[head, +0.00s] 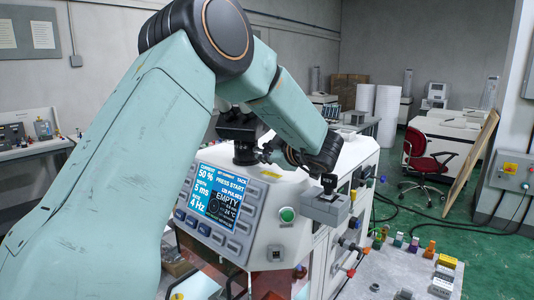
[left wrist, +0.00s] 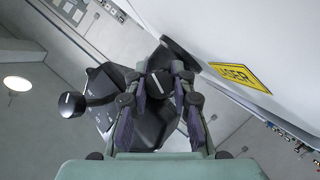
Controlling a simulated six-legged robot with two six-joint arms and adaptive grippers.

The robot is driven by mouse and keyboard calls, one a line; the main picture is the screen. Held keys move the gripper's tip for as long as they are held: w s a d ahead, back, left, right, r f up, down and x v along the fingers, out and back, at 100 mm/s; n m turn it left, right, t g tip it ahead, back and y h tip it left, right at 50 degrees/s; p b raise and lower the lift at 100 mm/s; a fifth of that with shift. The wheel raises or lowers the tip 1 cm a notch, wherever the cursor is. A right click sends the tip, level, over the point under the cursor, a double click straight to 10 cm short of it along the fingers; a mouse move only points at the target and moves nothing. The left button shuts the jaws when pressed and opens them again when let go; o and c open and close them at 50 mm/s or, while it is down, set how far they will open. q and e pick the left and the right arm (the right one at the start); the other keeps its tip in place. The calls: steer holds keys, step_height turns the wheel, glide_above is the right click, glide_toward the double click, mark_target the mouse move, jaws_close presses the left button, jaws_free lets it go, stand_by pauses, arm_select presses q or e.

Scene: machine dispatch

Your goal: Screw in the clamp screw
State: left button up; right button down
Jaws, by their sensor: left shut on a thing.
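My left arm reaches in from the left and bends down over the machine. Its gripper (head: 272,152) is beside the black clamp (head: 240,126) on top of the machine, mostly hidden behind my wrist. In the left wrist view the gripper's two fingers (left wrist: 158,92) stand on either side of a dark round knob, the clamp screw (left wrist: 157,84), and are shut on it. The black clamp body (left wrist: 140,120) lies behind the fingers. A second black knob (left wrist: 72,104) sticks out to the left. How deep the screw sits cannot be told. My right gripper is not in view.
The machine's screen (head: 217,195) reads "PRESS START" and "EMPTY". A green button (head: 287,214) and a grey box (head: 325,208) with a black knob are at its right. A yellow laser label (left wrist: 240,77) is near the fingers. Coloured parts stand on a lower bench (head: 400,270).

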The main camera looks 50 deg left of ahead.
arm_select(q)
jaws_close()
steer(key=m+g, duration=0.2)
steer(key=shift+m+h, duration=0.3)
steer(key=shift+h, duration=0.1)
steer(key=shift+m+g, duration=0.7)
steer(key=shift+m, duration=0.3)
steer(key=o, duration=0.9)
jaws_free()
